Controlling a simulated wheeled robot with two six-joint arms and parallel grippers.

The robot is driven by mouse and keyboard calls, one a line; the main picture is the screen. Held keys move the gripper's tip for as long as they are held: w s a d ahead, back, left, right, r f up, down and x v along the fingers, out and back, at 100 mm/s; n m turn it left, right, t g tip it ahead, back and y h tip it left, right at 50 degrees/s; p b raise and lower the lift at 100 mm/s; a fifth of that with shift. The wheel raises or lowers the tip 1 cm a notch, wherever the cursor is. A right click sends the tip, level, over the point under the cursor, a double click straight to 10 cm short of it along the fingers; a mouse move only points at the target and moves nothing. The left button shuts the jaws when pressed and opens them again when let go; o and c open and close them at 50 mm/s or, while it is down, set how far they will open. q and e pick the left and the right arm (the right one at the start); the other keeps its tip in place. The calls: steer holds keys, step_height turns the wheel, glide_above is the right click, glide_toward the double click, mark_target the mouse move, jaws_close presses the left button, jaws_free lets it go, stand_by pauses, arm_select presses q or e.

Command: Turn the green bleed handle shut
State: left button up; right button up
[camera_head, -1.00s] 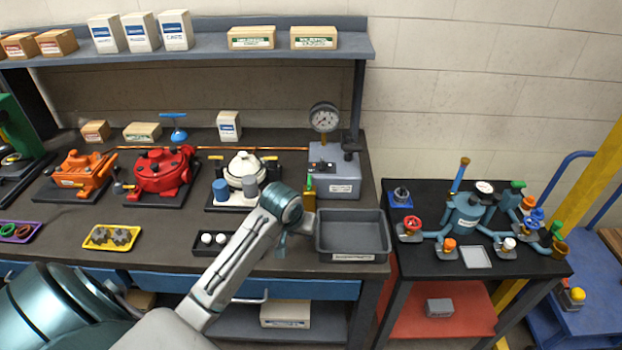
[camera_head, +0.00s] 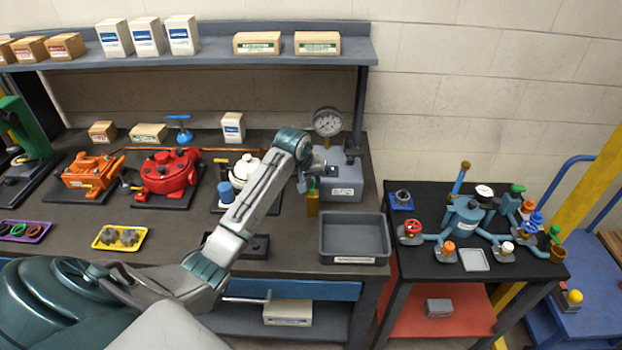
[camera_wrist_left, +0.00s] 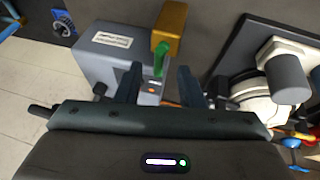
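The green bleed handle (camera_head: 312,184) stands on a brass valve body (camera_head: 312,204) in front of the grey gauge box (camera_head: 341,187). In the left wrist view the green handle (camera_wrist_left: 160,59) shows beside the brass block (camera_wrist_left: 171,24), upright in the picture. My left gripper (camera_head: 304,182) is at the handle's left in the head view. In the wrist view its two fingers (camera_wrist_left: 158,82) are apart, with the handle's end in line with the gap. I cannot tell whether they touch it. My right gripper is out of view.
An empty grey tray (camera_head: 354,258) sits in front of the valve at the bench edge. A white-topped pump (camera_head: 243,165) is to the left. The pressure gauge (camera_head: 327,122) rises behind. A black table (camera_head: 420,268) with a blue manifold stands at right.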

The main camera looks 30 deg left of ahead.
arm_select(q)
steer(key=shift+p+x, duration=0.3)
steer(key=shift+x, duration=1.2)
steer(key=shift+c, duration=0.4)
jaws_close()
